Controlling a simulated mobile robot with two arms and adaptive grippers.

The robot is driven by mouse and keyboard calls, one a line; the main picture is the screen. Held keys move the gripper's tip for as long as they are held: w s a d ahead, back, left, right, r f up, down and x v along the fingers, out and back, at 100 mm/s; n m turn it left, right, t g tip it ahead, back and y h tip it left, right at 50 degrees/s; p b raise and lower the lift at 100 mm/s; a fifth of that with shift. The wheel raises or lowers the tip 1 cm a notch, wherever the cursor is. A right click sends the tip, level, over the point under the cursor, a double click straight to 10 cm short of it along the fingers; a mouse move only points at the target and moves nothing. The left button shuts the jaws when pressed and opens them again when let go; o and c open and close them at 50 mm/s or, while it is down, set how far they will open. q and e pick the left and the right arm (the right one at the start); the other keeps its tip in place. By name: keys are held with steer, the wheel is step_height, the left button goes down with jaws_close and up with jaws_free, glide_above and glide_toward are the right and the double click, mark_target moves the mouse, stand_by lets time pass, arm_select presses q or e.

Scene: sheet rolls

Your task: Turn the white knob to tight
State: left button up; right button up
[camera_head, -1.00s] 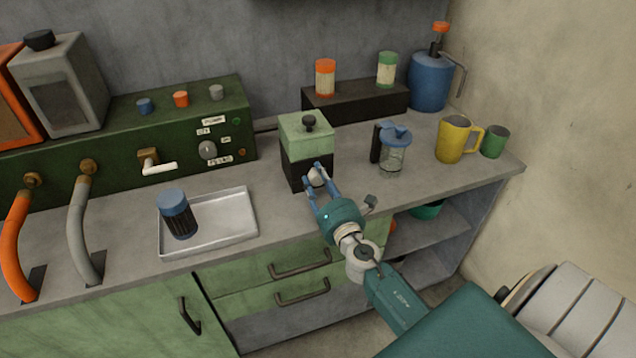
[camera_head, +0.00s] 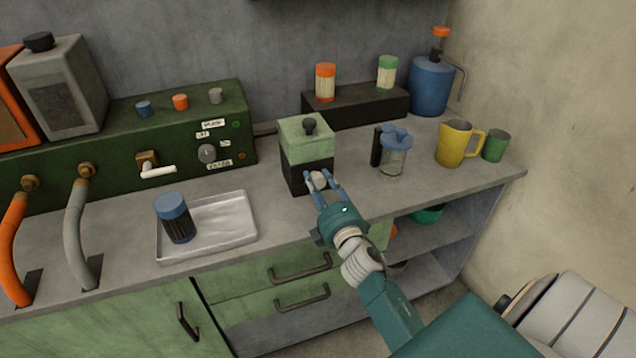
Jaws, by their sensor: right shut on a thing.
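A small box (camera_head: 306,142) with a pale green top half and a black lower half stands on the counter, a dark round knob on its lid. The white knob (camera_head: 319,180) sits low on the box's black front face. My right gripper (camera_head: 321,184) is at the front of the box, its blue fingers shut on the white knob, one on each side, partly hiding it. Any tight marking around the knob is too small or hidden to read. My left gripper is not in view.
A metal tray (camera_head: 238,239) with a blue-lidded dark jar (camera_head: 175,217) lies left of the box. A clear jug with a blue lid (camera_head: 393,155) and a yellow mug (camera_head: 455,141) stand to the right. A green panel (camera_head: 110,152) stands behind left.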

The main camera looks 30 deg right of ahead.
steer(key=m, duration=0.2)
steer(key=shift+d+r+m, duration=0.1)
steer(key=shift+m, duration=0.3)
steer(key=m+p, duration=0.1)
steer(key=m, duration=0.2)
steer(key=shift+m, duration=0.3)
steer(key=m+p, duration=0.1)
steer(key=m, duration=0.3)
steer(key=shift+p, duration=0.4)
steer(key=shift+f+m+p, duration=0.2)
steer(key=shift+m+p, duration=0.1)
steer(key=shift+m, duration=0.6)
steer(key=o, duration=1.2)
